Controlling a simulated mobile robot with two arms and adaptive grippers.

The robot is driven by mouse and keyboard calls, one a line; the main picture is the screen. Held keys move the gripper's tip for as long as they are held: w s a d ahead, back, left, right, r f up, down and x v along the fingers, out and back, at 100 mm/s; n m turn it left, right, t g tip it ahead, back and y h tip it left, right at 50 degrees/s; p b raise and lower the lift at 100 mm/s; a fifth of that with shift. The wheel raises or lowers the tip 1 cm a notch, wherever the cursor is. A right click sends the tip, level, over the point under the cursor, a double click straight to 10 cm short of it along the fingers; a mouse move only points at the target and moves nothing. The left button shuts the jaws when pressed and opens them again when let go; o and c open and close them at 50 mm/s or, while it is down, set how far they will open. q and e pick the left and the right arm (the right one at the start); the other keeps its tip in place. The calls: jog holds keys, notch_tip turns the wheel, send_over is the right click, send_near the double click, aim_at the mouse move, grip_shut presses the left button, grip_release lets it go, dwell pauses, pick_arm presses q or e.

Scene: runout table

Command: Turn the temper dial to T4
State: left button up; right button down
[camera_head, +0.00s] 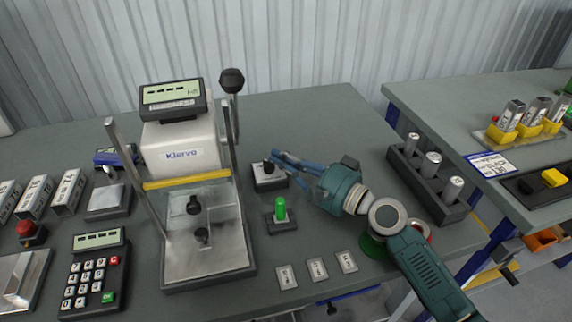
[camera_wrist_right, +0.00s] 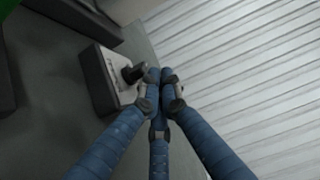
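The temper dial is a small box with a pale top (camera_head: 262,181) and a black knob (camera_head: 268,166), on the table right of the white tester. It also shows in the right wrist view as a box (camera_wrist_right: 100,85) with a knob (camera_wrist_right: 133,73). Its markings are too small to read. My right gripper (camera_head: 275,160) has its blue fingers at the dial's right side, close to the knob. In the wrist view its fingertips (camera_wrist_right: 163,78) are drawn together beside the knob, with nothing visible between them. Whether they touch the knob I cannot tell. My left gripper is not in view.
A white Klarvo tester (camera_head: 185,150) with a lever (camera_head: 231,82) stands left of the dial. A green switch (camera_head: 281,210) stands in front. Small label plates (camera_head: 317,269) lie near the front edge. A dark rack of metal cylinders (camera_head: 428,182) is at right.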

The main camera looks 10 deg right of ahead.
jog(key=shift+a+f, duration=0.2)
jog(key=shift+f, duration=0.15)
